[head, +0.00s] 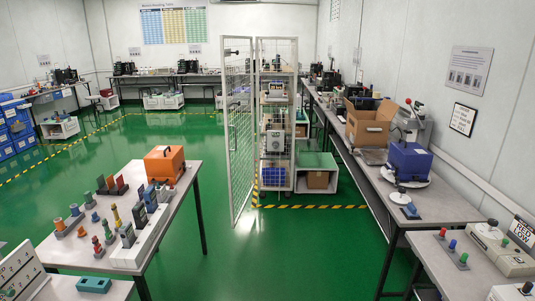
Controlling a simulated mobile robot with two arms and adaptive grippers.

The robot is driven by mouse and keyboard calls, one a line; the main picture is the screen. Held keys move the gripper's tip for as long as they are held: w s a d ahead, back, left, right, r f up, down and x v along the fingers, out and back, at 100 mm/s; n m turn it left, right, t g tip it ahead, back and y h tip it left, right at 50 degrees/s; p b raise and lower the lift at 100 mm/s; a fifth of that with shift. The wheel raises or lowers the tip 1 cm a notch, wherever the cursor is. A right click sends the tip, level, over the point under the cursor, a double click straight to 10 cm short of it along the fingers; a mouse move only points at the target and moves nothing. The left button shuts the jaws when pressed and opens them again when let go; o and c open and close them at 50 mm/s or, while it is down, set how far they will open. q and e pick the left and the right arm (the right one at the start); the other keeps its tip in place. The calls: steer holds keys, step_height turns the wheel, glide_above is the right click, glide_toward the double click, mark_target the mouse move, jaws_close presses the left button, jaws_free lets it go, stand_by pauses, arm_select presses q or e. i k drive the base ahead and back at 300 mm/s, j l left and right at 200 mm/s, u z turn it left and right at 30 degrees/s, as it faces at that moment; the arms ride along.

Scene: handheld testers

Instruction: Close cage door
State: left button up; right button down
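The cage door (238,130) is a tall white-framed wire-mesh panel in the middle of the head view. It stands open, swung out towards me at an angle, with its near lower corner over the green floor. A small dark fitting (231,52) shows near its top. Behind and to the right is the white mesh cage (294,60), with shelves (277,104) holding boxes and instruments visible through the front. Neither of my grippers is in view.
A table (60,252) with handheld testers and an orange case (164,164) stands at the left front. A long bench (450,205) runs along the right wall. Green floor (290,250) lies clear between them. Yellow-black tape (293,206) marks the cage front.

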mark_target(222, 51)
steer(key=i+l+u, duration=0.1)
steer(key=i, duration=0.35)
steer(key=i+l, duration=0.15)
steer(key=i, duration=0.35)
steer(key=i+l+u, duration=0.15)
steer(key=i, duration=0.3)
steer(key=i+l, duration=0.2)
steer(key=i, duration=0.25)
steer(key=j+u, duration=0.05)
